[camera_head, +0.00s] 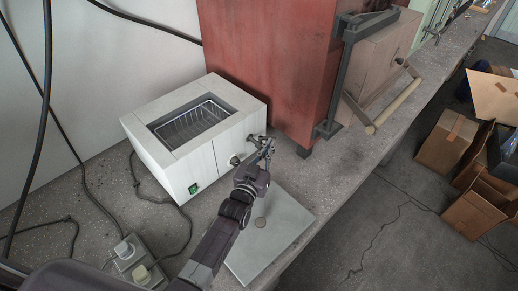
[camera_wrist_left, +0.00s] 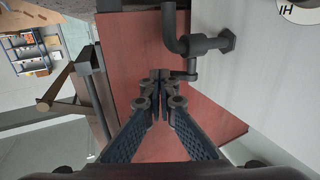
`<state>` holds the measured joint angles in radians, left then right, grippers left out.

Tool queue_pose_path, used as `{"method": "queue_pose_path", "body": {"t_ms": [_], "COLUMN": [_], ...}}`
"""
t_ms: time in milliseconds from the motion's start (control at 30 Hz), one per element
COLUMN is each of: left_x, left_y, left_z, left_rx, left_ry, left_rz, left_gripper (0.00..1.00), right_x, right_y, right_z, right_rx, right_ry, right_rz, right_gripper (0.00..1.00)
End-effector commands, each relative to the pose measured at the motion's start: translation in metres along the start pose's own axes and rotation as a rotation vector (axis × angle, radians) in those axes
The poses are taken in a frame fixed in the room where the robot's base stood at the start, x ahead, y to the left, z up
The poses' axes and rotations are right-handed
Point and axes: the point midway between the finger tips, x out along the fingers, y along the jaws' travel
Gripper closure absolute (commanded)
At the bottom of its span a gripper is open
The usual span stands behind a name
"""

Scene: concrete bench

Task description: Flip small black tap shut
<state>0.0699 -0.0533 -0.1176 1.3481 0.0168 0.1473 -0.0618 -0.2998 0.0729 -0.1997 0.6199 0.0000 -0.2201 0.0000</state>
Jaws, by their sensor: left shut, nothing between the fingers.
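The small black tap (camera_wrist_left: 204,44) sticks out from the side of the white box (camera_head: 205,157). In the left wrist view it has a bent pipe and a short stub below, close to the fingertips on their right. My left gripper (camera_wrist_left: 160,78) is shut and empty beside the tap; I cannot tell whether it touches it. In the head view the left gripper (camera_head: 266,147) is at the front right face of the box and largely hides the tap. The tap's lever position is not clear. My right gripper is not in view.
The box holds a wire basket (camera_head: 195,121) and has a green switch (camera_head: 194,188). A red cabinet (camera_head: 262,60) stands close behind the gripper. A pale plate with a round mark (camera_head: 285,225) lies on the bench below. A power strip (camera_head: 130,258) and cables are at lower left.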

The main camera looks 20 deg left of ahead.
Motion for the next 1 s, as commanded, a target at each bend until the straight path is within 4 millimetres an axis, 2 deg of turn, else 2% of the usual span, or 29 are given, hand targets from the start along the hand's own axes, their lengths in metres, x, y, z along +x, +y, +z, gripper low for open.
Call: {"method": "queue_pose_path", "body": {"t_ms": [700, 1000], "left_x": [0.03, 0.032], "left_y": [0.006, 0.006], "left_z": [0.001, 0.0], "left_rx": [0.0, -0.001], "left_ry": [0.0, 0.0], "left_rz": [0.0, 0.0], "left_gripper": [1.0, 1.0], "right_x": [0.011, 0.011], "right_y": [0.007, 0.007], "right_z": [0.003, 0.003], "right_rx": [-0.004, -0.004], "right_ry": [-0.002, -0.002], "right_rz": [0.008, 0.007], "right_gripper": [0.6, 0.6]}}
